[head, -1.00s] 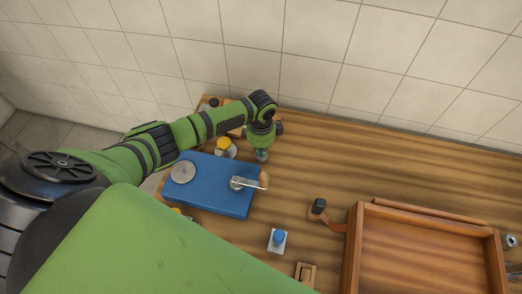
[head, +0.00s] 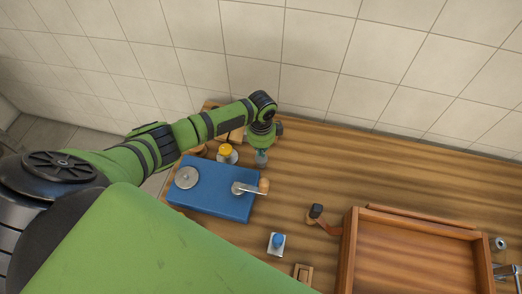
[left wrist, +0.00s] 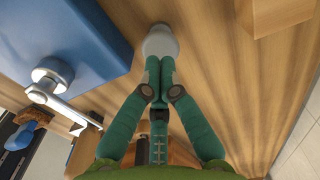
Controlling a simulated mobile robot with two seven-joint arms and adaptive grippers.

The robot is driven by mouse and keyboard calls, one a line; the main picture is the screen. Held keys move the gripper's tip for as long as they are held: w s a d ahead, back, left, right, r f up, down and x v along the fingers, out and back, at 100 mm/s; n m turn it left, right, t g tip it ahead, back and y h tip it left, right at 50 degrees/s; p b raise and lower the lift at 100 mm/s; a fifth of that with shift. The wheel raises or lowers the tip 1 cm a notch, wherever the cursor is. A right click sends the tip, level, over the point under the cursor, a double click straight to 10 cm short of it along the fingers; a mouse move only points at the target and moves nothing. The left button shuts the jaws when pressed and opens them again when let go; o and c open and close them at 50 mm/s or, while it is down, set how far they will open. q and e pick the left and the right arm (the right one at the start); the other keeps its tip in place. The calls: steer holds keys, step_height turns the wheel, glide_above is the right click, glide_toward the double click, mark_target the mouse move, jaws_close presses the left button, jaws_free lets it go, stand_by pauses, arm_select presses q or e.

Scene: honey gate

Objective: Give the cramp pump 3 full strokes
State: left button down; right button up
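My left gripper (head: 261,154) points down at the back of the bench, just behind the blue box. In the left wrist view its two green fingers (left wrist: 160,72) lie together, shut. A pale rounded knob or bulb (left wrist: 160,42) shows right at the fingertips; I cannot tell whether they touch it. I cannot tell for certain which fitting is the cramp pump. The blue box (head: 212,202) carries a grey disc (head: 187,178) and a metal crank with a wooden knob (head: 263,186). My right gripper is not in view.
A yellow knob (head: 226,150) on a pale base stands left of my gripper. A blue button (head: 278,241), a black-topped lever (head: 316,210) and a wooden tray (head: 350,250) are to the right. The tiled wall rises behind. The bench's middle back is clear.

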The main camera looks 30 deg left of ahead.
mark_target(261, 158)
arm_select(q)
steer(key=shift+f, duration=0.2)
stand_by(0.4)
steer(key=shift+f+b, duration=1.5)
steer(key=shift+f, duration=0.4)
steer(key=shift+r, duration=0.1)
steer(key=shift+p, duration=0.3)
step_height(261, 158, up, 4)
steer(key=p, duration=0.4)
steer(key=shift+d, duration=0.1)
